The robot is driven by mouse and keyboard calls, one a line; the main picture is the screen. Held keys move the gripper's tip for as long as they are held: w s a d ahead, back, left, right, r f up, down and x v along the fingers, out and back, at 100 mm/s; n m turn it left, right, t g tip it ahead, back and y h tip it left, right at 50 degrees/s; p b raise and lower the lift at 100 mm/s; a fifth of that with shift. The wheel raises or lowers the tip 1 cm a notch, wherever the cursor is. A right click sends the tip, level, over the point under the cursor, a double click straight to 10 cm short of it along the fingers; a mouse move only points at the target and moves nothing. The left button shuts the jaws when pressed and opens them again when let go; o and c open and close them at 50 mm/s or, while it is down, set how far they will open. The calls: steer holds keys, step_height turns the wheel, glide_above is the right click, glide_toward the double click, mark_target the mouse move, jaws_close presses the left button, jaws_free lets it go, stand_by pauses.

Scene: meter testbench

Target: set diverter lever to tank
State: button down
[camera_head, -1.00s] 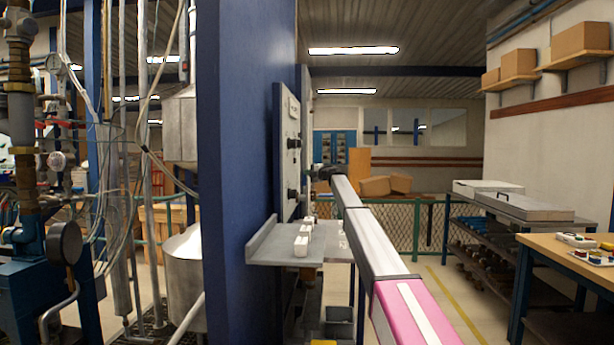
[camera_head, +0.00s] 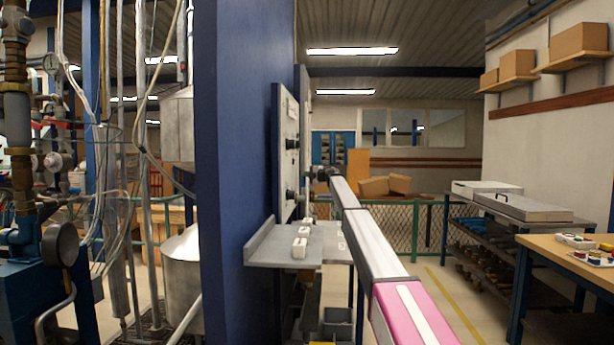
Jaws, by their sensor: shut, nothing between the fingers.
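A grey upright panel (camera_head: 284,150) with dark knobs stands against the blue wall, seen nearly edge-on. One dark knob (camera_head: 291,144) is at mid height and another (camera_head: 291,194) is lower. I cannot make out which fitting is the diverter lever, nor its tank marking. My arm reaches away from the lower right.
A grey shelf (camera_head: 268,256) with small white blocks (camera_head: 300,248) juts out below the panel. A blue wall (camera_head: 235,170) stands close on the left. Grey bins (camera_head: 338,322) sit under the shelf. A green mesh fence (camera_head: 400,226) is behind; a wooden bench (camera_head: 570,255) is at right.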

steer(key=s+d+r, duration=0.6)
steer(key=s+d, duration=0.1)
steer(key=d, duration=0.1)
steer(key=shift+s+d+r, duration=0.15)
steer(key=shift+s+d, duration=0.05)
steer(key=shift+d, duration=0.2)
steer(key=shift+d, duration=0.1)
